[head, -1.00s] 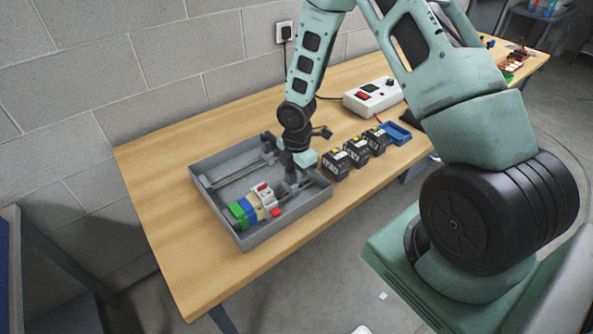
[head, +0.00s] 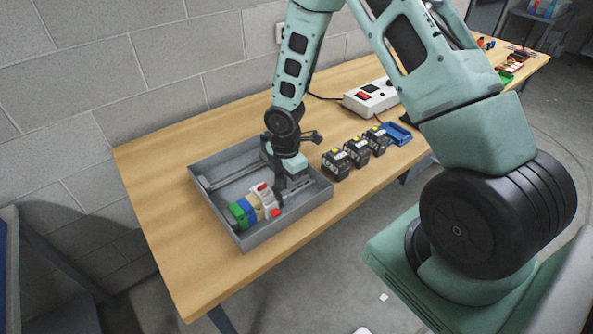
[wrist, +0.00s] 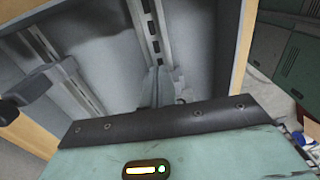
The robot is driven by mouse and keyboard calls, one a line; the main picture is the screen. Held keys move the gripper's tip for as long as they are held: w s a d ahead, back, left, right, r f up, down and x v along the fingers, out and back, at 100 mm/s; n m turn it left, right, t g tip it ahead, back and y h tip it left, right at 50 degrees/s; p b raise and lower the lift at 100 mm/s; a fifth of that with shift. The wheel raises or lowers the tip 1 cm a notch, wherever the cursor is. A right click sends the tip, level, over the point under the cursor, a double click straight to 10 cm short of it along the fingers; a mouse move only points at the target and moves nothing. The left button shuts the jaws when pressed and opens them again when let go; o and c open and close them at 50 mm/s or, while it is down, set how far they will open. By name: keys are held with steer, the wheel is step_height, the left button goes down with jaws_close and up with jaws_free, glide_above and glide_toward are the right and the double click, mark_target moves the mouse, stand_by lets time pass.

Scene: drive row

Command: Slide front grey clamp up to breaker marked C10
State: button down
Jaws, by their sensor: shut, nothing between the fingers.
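A grey tray (head: 222,222) on the bench holds two parallel rails. On the front rail (head: 306,186) sits a row of green, blue, beige and white modules. The white breaker (head: 266,190) with red parts is at the row's right end; its marking is too small to read. My gripper (head: 280,191) is shut and low over the front rail, just right of the white breaker; I cannot tell whether they touch. In the wrist view the fingertips (wrist: 158,84) are near the slotted rail (wrist: 150,28). The front grey clamp cannot be told apart from the grey fingers.
The back rail (head: 226,177) runs along the tray's far side. Several black battery-like blocks (head: 336,164) stand right of the tray, with a blue bin (head: 398,133) and a white box with a red switch (head: 371,97) beyond. The bench's left end is bare.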

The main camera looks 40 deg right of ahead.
steer(key=shift+a, duration=1.25)
steer(key=shift+d, duration=0.25)
steer(key=shift+d, duration=0.4)
step_height(320, 180, up, 10)
steer(key=p, duration=0.9)
steer(key=shift+r, duration=0.1)
